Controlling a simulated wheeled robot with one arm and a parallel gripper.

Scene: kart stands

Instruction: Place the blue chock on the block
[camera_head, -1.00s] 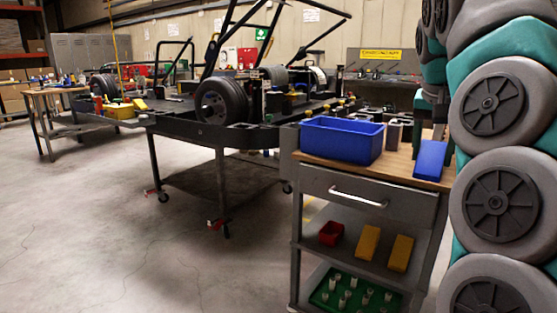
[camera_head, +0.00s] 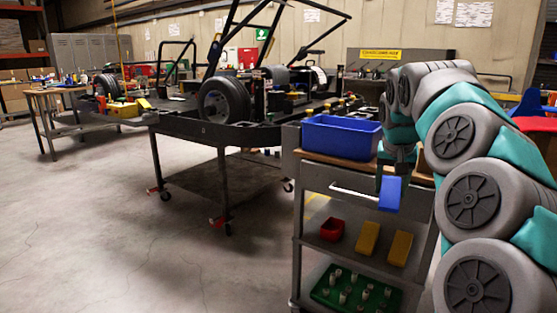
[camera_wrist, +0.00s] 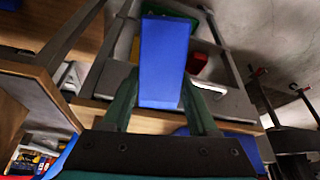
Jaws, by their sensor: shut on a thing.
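The blue chock (camera_head: 390,193) is in my gripper (camera_head: 384,176), held in front of the cart's drawer at its right end. In the wrist view my gripper (camera_wrist: 162,105) has its two dark green fingers on either side of the chock (camera_wrist: 165,60), shut on it. The chock looks like a plain blue slab, hanging down in the head view. Two yellow blocks lie on the cart's middle shelf, a left one (camera_head: 367,237) and a right one (camera_head: 400,248). I cannot tell which block the task names.
A blue bin (camera_head: 341,136) stands on the cart's wooden top. A red bin (camera_head: 332,229) is on the middle shelf, and a green tray (camera_head: 326,294) with several pegs is below. A kart stand with a wheel (camera_head: 223,101) is left of the cart. The floor at left is clear.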

